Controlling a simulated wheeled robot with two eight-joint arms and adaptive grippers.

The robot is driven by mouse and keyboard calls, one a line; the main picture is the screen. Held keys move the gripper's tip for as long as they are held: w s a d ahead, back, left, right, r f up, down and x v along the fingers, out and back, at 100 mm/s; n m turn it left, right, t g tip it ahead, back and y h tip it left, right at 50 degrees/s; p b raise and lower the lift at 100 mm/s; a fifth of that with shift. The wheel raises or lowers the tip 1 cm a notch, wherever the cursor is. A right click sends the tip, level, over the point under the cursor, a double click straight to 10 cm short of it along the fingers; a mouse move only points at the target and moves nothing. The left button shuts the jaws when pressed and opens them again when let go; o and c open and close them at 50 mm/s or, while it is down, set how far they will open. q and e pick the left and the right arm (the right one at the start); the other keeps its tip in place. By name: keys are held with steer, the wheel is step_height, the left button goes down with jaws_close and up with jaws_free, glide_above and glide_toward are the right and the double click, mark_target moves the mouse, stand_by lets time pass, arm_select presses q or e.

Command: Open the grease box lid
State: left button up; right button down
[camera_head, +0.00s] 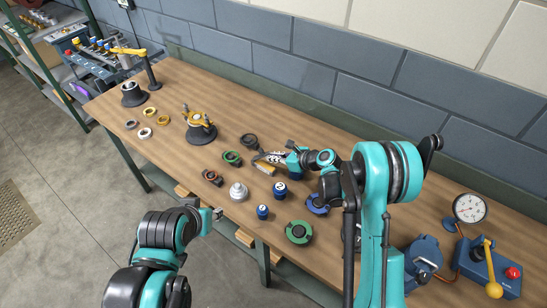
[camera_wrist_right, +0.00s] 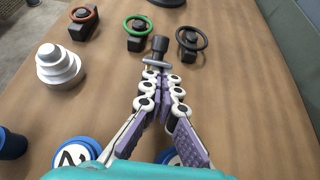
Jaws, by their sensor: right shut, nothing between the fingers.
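I cannot pick out a grease box or its lid for certain. My right gripper (camera_head: 258,157) reaches left over the middle of the table. In the right wrist view its fingers (camera_wrist_right: 160,75) are shut and empty. A dark knob with a pale crossbar (camera_wrist_right: 157,53) shows just beyond the fingertips; I cannot tell whether they touch it. A small orange patch (camera_head: 265,168) shows beside the fingers, partly hidden. A dark blue rounded casing (camera_head: 424,252) stands at the right of the table. My left gripper (camera_head: 217,212) is by the table's front edge, its jaws too small to read.
Red (camera_head: 212,177), green (camera_head: 232,157) and black (camera_head: 249,140) ringed parts stand near the right fingertips. A silver stepped part (camera_head: 238,191) and blue cans (camera_head: 262,211) stand in front. A gauge (camera_head: 469,208) and a lever box (camera_head: 490,265) are at the right.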

mark_target(259, 155)
steer(key=a+r+g+h+p, duration=0.1)
steer(key=w+a+r+h+p, duration=0.1)
steer(key=shift+r+g+h, duration=0.35)
steer(key=shift+g+h, duration=0.05)
steer(key=shift+w+a+r+g+h+p, duration=0.55)
steer(key=shift+w+a+g+h+p, duration=0.25)
steer(key=shift+h, duration=0.3)
steer(key=shift+w+a+r+g+h, duration=0.15)
steer(key=shift+w+a+g+h, duration=0.15)
steer(key=shift+a+h, duration=0.2)
steer(key=shift+w+a+r+g+h, duration=0.1)
steer(key=shift+w+a+g+h, duration=0.15)
steer(key=shift+a+h, duration=0.2)
steer(key=shift+w+a, duration=0.6)
steer(key=shift+a, duration=0.3)
steer(key=shift+r, duration=0.1)
